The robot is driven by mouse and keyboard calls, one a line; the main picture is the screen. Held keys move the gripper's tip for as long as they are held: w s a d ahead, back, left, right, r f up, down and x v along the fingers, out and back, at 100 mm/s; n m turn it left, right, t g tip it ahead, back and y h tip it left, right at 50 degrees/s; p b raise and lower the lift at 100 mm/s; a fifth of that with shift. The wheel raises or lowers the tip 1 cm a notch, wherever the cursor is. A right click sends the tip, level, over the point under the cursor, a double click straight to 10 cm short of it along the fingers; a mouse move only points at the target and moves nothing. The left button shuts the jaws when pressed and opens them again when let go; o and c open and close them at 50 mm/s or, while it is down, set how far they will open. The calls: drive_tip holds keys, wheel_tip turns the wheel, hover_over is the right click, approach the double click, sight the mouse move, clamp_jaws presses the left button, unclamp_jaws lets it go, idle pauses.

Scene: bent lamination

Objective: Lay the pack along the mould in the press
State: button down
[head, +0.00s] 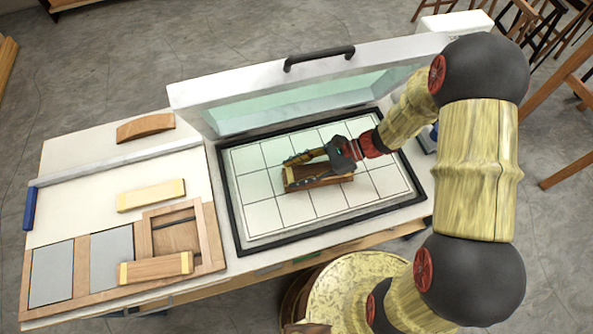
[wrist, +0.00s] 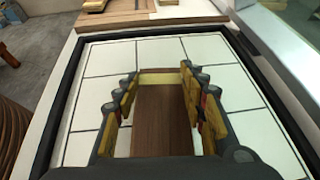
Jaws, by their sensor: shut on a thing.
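A dark brown wooden pack (wrist: 160,112) with a pale strip across its far end lies between the two fingers of my gripper (wrist: 158,80) in the wrist view. My gripper is shut on its sides. In the head view, my gripper (head: 302,166) is low over the press bed (head: 258,215), and the brown wood (head: 320,183) shows below the fingers near the middle of the bed. I cannot make out the mould separately from the pack, nor whether the pack touches anything underneath, because the fingers hide much of it. The press lid (head: 290,92) stands open behind the bed.
The bed has a raised black rim (head: 240,240). Tiles around the pack are bare.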

drive_tip(key=c, duration=1)
unclamp_jaws()
drive_tip(key=shift+d, duration=0.1)
drive_tip(key=v, duration=1.1)
drive_tip(key=shift+w+d+r, duration=0.1)
drive_tip(key=shift+d+r, duration=0.05)
drive_tip(key=shift+d, duration=0.25)
drive_tip(key=s+d+r+n+t+h, duration=0.2)
drive_tip(key=s+r+n+h, duration=0.2)
drive_tip(key=r, duration=0.3)
drive_tip(key=s+d+r+n+t+h, duration=0.3)
drive_tip(key=s+r+n+h, duration=0.1)
drive_tip(key=r+n, duration=0.2)
drive_tip(key=s+d+r+n+t+h, duration=0.2)
drive_tip(key=s+r+n+h, duration=0.2)
drive_tip(key=r, duration=0.5)
drive_tip(key=shift+s+d+r+n+t+h, duration=0.1)
drive_tip(key=shift+s+d+n+t+h, duration=0.25)
drive_tip(key=shift+n, duration=0.55)
